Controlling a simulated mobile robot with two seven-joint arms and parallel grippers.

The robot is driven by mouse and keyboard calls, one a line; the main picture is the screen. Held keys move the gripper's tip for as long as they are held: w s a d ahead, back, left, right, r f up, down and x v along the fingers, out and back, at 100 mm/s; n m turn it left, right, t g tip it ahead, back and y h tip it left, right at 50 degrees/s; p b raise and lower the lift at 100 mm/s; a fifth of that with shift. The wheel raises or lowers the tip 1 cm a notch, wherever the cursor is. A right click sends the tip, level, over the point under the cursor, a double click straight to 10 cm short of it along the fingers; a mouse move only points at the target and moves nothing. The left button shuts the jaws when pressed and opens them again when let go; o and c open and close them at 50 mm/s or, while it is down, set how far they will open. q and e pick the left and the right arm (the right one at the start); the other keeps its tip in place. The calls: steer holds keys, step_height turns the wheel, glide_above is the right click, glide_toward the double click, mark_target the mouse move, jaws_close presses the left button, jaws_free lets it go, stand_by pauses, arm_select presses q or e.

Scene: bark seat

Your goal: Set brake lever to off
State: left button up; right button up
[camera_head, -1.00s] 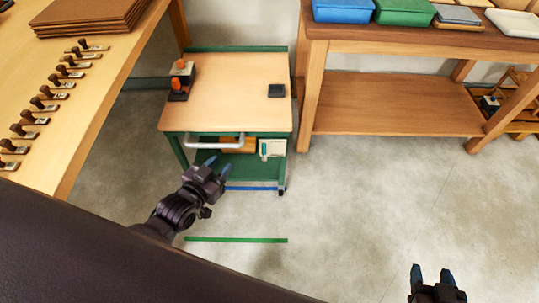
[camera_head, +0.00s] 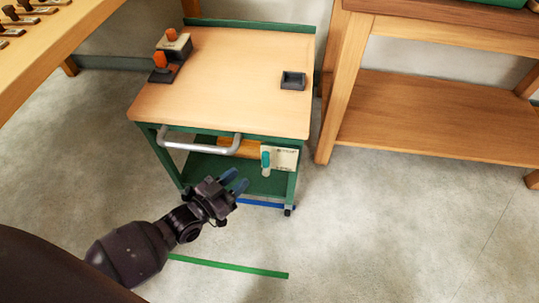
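The brake lever (camera_head: 265,163) is a small teal-tipped handle on a pale label plate (camera_head: 285,158), on the front of a green-framed cart (camera_head: 300,120) below its wooden top. The text on the plate is too small to read. My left gripper (camera_head: 236,184) is in front of the cart, below and left of the lever and apart from it. Its two blue fingertips are spread, with nothing seen between them. My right gripper is out of the picture.
The cart has a grey push handle (camera_head: 205,148) left of the lever. On its top are orange-knobbed blocks (camera_head: 168,62) and a small black tray (camera_head: 293,81). A wooden bench (camera_head: 440,110) stands at the right. Blue and green strips (camera_head: 230,266) mark the open floor.

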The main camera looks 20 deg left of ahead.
mark_target(263, 159)
arm_select(q)
steer(key=b+x, duration=0.2)
steer(key=x, duration=0.7)
steer(key=shift+f, duration=0.1)
steer(key=shift+x, duration=0.9)
jaws_close()
